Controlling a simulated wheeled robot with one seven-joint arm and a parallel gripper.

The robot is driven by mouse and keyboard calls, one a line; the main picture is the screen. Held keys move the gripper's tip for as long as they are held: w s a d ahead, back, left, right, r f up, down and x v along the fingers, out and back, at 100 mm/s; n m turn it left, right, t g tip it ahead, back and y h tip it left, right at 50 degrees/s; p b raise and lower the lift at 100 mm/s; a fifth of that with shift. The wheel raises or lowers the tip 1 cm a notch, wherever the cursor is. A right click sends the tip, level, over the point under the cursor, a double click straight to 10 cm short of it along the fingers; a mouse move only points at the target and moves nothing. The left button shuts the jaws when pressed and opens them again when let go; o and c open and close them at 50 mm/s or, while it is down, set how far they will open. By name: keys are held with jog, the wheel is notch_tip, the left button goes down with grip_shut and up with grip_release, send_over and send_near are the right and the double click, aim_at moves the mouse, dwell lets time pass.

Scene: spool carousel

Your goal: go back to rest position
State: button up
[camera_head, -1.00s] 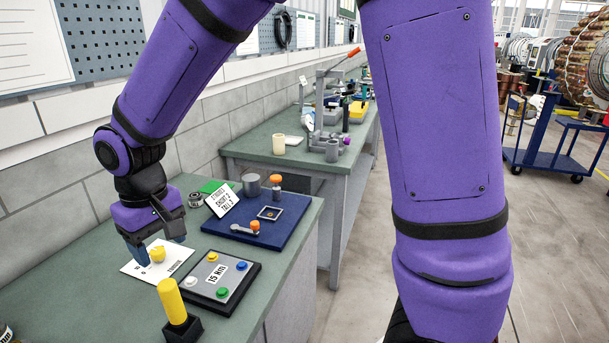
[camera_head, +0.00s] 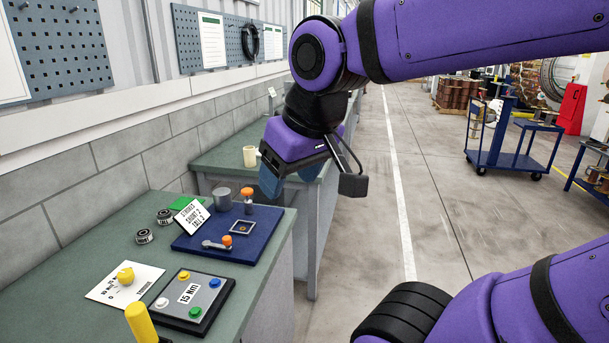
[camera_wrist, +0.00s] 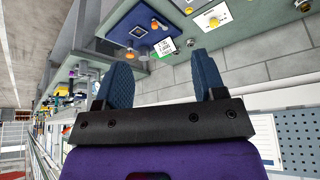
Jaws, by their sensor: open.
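My gripper (camera_head: 290,180) hangs in the air past the right edge of the near green bench, in front of the far bench, in the head view. In the wrist view its two blue fingers (camera_wrist: 164,82) stand wide apart with nothing between them. The gripper touches no bench in view. The near bench (camera_head: 60,270) holds a white card with a yellow knob (camera_head: 125,276) on it. Beside the card is a grey button box (camera_head: 190,292) labelled "15 Nm". Behind it lies a blue board (camera_head: 262,232) with small orange-handled parts.
A yellow handle (camera_head: 140,322) stands at the near bench's front. The far bench (camera_head: 217,157) carries a cream cup (camera_head: 250,156). A blue cart (camera_head: 513,158) stands at the right. The floor aisle (camera_head: 400,190) between is clear.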

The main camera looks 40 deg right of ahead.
jog(key=shift+s+d, duration=0.25)
jog(key=shift+s, duration=0.25)
jog(key=shift+s+d, duration=0.25)
jog(key=shift+s, duration=0.2)
dwell(0.6)
